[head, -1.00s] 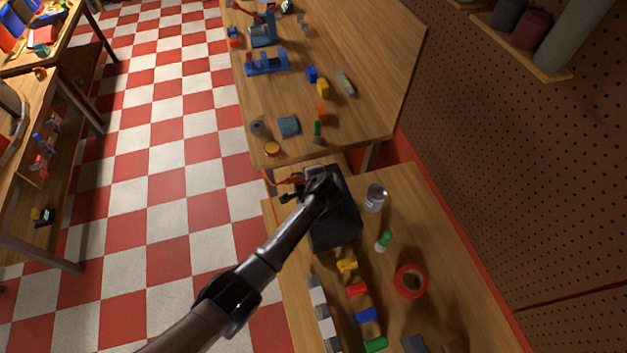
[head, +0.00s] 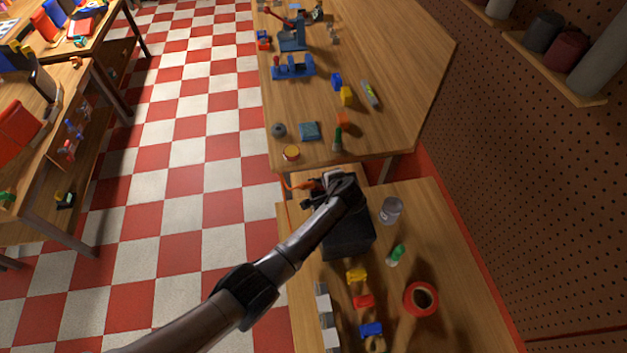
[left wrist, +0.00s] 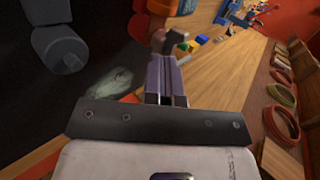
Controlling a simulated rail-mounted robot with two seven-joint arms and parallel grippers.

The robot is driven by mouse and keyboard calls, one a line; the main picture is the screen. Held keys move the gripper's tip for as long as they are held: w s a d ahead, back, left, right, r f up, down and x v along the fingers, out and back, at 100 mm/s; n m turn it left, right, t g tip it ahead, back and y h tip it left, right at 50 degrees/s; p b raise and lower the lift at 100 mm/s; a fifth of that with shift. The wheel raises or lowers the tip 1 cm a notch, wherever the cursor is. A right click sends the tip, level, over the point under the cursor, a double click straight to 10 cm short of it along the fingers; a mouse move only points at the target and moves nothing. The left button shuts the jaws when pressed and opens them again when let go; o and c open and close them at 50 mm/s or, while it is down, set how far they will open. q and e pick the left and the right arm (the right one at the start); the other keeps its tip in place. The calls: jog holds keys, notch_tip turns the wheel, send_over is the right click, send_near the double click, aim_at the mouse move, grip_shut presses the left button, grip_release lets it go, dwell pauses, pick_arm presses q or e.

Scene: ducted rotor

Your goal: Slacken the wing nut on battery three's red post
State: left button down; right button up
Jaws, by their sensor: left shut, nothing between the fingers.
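A black box (head: 348,242), which looks like a battery, stands on the near bench in the head view. My left arm reaches over its far end, and my left gripper (head: 312,200) is beside the box's far left edge. In the left wrist view the left gripper's fingers (left wrist: 167,80) are shut with nothing between them. A grey piece (left wrist: 176,42) shows close beyond the fingertips; I cannot tell whether it is the wing nut. The red post and any battery number cannot be made out. My right gripper is not in view.
An orange cable (head: 292,185) lies by the gripper. A metal can (head: 390,210), a green-capped bottle (head: 396,254), red tape (head: 420,298) and coloured blocks are on the near bench. A farther bench (head: 400,90) holds tools. The checkered aisle at left is clear.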

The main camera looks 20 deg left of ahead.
pick_arm(q)
jog(key=shift+w+a, duration=0.1)
jog(key=shift+a, duration=0.1)
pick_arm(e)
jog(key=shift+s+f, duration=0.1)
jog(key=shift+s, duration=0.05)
pick_arm(q)
jog(key=shift+a+f, duration=0.2)
jog(key=shift+a, duration=0.2)
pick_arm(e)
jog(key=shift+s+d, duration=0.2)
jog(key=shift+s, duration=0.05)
pick_arm(q)
jog(key=shift+d+r+p, duration=0.25)
jog(key=shift+d+p, duration=0.1)
jog(key=shift+d, duration=0.1)
jog(key=s+d, duration=0.2)
jog(key=s+d+p, duration=0.1)
jog(key=s, duration=0.1)
jog(key=shift+d+r, duration=0.25)
jog(key=v, duration=0.8)
jog(key=shift+d+r, duration=0.35)
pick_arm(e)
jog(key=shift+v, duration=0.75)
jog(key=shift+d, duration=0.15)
pick_arm(q)
jog(key=shift+w, duration=0.1)
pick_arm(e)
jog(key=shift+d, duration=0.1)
